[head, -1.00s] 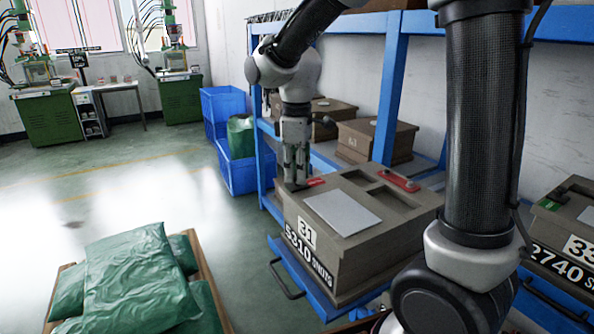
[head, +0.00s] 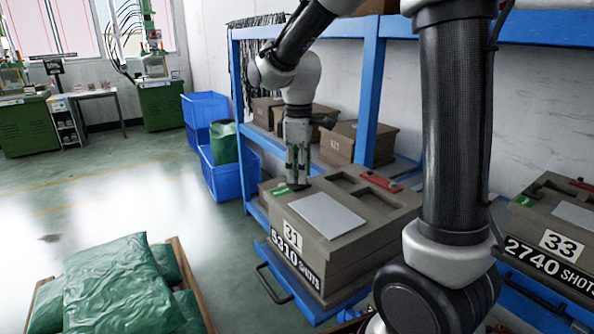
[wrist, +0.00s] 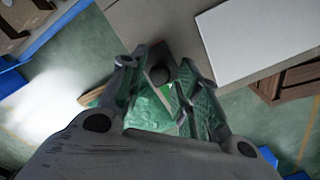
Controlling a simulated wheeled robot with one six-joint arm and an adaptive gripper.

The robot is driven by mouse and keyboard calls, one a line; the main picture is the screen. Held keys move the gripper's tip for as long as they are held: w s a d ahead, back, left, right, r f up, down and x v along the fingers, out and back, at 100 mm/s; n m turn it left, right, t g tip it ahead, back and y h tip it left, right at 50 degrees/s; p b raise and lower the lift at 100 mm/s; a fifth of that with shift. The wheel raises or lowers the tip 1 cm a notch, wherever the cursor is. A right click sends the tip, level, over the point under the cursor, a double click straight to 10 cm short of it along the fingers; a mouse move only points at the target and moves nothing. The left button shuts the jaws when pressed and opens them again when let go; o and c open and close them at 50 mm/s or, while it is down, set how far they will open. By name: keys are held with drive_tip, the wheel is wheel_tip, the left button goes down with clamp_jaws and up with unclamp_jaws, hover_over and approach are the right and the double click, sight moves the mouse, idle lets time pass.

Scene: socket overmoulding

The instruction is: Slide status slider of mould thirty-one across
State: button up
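Mould thirty-one (head: 345,255) is a grey-brown block marked 31 and 5310 SHOTS. It sits on a blue pull-out shelf. A green patch (head: 281,190) shows at its near left corner, just left of my gripper (head: 297,182). My gripper points straight down at that corner. In the wrist view, the dark knob of the status slider (wrist: 158,75) sits between my fingertips, which look closed on its sides. In the head view my fingers hide most of the slider, and no red shows beside it.
A pale plate (head: 330,215) and a red part (head: 381,181) lie on the mould's top. Mould thirty-three (head: 560,240) stands at the right. Blue rack posts (head: 370,95) stand behind. Green bags (head: 120,285) are at the front left; the floor between is clear.

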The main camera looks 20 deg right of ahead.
drive_tip(key=shift+r, duration=0.1)
wheel_tip(320, 180, up, 12)
idle(0.6)
idle(0.4)
drive_tip(key=s+d+f+m+t, duration=0.2)
drive_tip(key=s+d+m, duration=0.3)
drive_tip(key=s, duration=0.5)
drive_tip(key=s+d+f+m+t, duration=0.2)
drive_tip(key=s+m, duration=0.4)
drive_tip(key=s, duration=0.5)
drive_tip(key=d+f, duration=0.1)
drive_tip(key=d, duration=0.1)
drive_tip(key=shift+d, duration=0.35)
drive_tip(key=shift+s, duration=0.1)
idle(1.3)
